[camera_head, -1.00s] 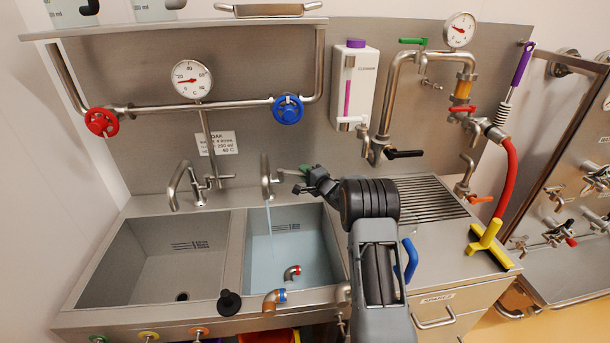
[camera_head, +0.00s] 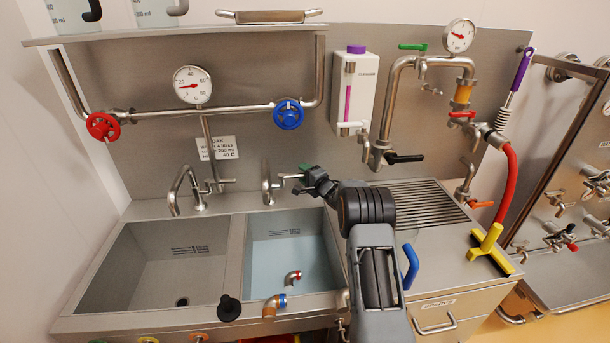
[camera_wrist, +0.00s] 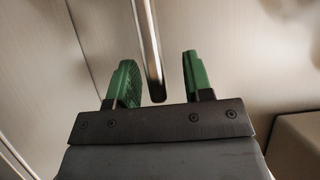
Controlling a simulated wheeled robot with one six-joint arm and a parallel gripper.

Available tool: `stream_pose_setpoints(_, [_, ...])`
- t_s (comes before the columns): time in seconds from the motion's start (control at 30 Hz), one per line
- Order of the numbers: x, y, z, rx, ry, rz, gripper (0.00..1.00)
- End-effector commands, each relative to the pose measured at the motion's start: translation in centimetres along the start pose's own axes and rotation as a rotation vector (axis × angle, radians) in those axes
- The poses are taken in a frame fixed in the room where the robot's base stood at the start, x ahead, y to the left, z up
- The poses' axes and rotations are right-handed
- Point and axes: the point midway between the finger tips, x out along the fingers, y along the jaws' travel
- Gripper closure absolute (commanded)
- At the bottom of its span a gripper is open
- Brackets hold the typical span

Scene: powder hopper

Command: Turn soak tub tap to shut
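The soak tub (camera_head: 262,223) is the right basin and holds pale blue water. Its tap (camera_head: 266,184) stands at the back rim as a curved metal spout, with a short metal lever (camera_head: 289,176) pointing right. No stream shows below the spout. My gripper (camera_head: 304,176) is at the lever's outer end, with its green fingers partly hidden by its own body. In the wrist view, a metal bar (camera_wrist: 149,50), apparently the lever, lies between the two green fingers. Gaps show on both sides, so my gripper is open around it and not gripping.
The left basin (camera_head: 150,265) is empty, with its own tap (camera_head: 180,190). A ribbed drainboard (camera_head: 425,205) and a yellow squeegee (camera_head: 490,246) are to the right.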

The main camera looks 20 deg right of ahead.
Motion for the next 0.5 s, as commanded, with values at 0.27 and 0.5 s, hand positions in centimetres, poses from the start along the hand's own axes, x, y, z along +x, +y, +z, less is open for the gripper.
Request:
stream_pose_setpoints(0.27, [-0.4,0.1,0.1,0.001,0.001,0.003,0.53])
stream_pose_setpoints(0.5, [-3.8,-0.1,2.1,0.003,0.002,0.004,0.53])
